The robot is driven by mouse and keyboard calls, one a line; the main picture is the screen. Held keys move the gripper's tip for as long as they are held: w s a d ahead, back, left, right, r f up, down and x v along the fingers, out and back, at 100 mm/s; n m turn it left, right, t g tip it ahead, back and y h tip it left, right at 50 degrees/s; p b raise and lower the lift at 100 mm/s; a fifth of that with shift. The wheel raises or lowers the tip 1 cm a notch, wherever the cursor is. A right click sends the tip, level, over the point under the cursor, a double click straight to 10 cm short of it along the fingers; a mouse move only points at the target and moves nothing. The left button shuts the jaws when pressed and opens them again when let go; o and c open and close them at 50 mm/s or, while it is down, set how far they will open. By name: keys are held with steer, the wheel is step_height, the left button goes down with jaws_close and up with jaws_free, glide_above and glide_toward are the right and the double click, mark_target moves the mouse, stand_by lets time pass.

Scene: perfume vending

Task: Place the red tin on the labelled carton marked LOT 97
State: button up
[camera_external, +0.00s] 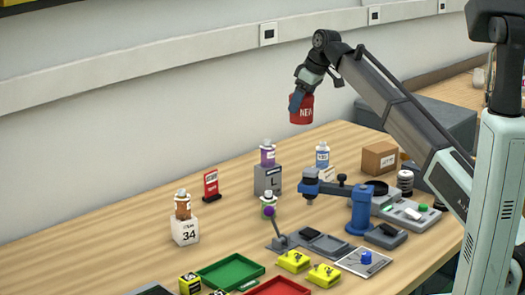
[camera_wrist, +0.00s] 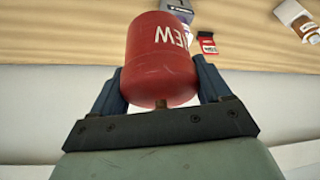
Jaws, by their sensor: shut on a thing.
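The red tin (camera_external: 301,110) is a red cylinder with white lettering, held high above the back of the table. My gripper (camera_external: 298,98) is shut on it, and the tin hangs below the wrist, clear of everything. In the wrist view the tin (camera_wrist: 160,45) sits between the two blue fingers of my gripper (camera_wrist: 160,82), with "EW" readable. A brown carton (camera_external: 379,160) with a small label stands at the back right, nothing on top; its print is too small to read. A white box (camera_external: 185,231) marked 34 carries a brown bottle.
A grey box (camera_external: 267,180) marked L bears a purple bottle. A blue bottle (camera_external: 322,153) stands on a pale box. A red sign (camera_external: 211,184), blue press (camera_external: 360,205), yellow boxes (camera_external: 293,261) and green tray (camera_external: 230,270) occupy the table. The left back table is clear.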

steer(key=w+d+m+t, duration=0.1)
steer(key=w+d+m, duration=0.2)
steer(key=w+d, duration=0.95)
steer(key=m+h, duration=0.1)
steer(key=m, duration=0.1)
glide_above(380, 147)
steer(key=shift+t, duration=0.3)
steer(key=shift+w+f, duration=0.15)
steer(key=shift+f, duration=7.4)
steer(key=shift+f, duration=0.1)
steer(key=o, duration=1.4)
steer(key=v, duration=1.2)
